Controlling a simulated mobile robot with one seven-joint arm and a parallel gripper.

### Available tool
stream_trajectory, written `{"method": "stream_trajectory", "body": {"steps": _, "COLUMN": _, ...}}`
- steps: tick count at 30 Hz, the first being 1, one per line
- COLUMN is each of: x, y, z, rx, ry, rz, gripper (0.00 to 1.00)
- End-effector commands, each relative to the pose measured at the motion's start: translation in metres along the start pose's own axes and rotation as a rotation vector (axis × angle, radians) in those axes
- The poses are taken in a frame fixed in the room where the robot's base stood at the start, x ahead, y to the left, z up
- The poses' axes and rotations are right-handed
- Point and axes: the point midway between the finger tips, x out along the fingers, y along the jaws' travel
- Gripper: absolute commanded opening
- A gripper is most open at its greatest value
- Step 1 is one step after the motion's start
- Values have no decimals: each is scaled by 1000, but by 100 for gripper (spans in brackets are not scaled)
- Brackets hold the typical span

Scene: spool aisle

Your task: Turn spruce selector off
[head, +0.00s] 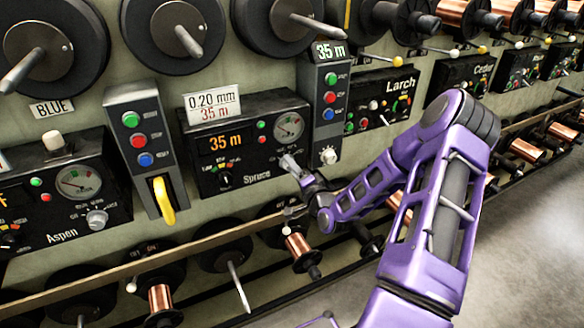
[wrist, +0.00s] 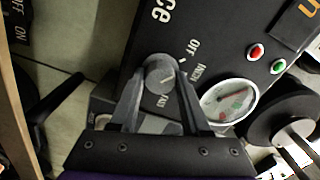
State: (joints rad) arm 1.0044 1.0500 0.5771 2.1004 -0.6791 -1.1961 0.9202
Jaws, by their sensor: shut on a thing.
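The Spruce control box (head: 240,165) is black, with a 35 m readout, a dial and small coloured lamps. A short pale line on the knob appears to point to the right, near INCH; the exact setting is hard to tell. My gripper (head: 287,161) is at the right end of the box front, below the dial. In the wrist view, my gripper (wrist: 160,88) has one finger on each side of the knob, shut on it.
A grey button post with a yellow lever (head: 163,200) stands left of the box. Another post with a pale knob (head: 328,155) stands close on the right. The Aspen box (head: 75,190) and Larch box (head: 385,97) flank these. Copper spools (head: 298,247) hang below.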

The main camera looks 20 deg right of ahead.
Motion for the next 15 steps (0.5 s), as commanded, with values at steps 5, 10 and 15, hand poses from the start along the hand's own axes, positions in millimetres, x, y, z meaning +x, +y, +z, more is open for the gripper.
{"method": "stream_trajectory", "body": {"steps": 5, "x": -1, "y": 1, "z": -1, "rx": -26, "ry": 2, "rz": 2, "gripper": 0}}
{"method": "stream_trajectory", "body": {"steps": 10, "x": -1, "y": 1, "z": -1, "rx": -31, "ry": 2, "rz": 2, "gripper": 0}}
{"method": "stream_trajectory", "body": {"steps": 15, "x": -1, "y": 1, "z": -1, "rx": -31, "ry": 1, "rz": 2, "gripper": 0}}
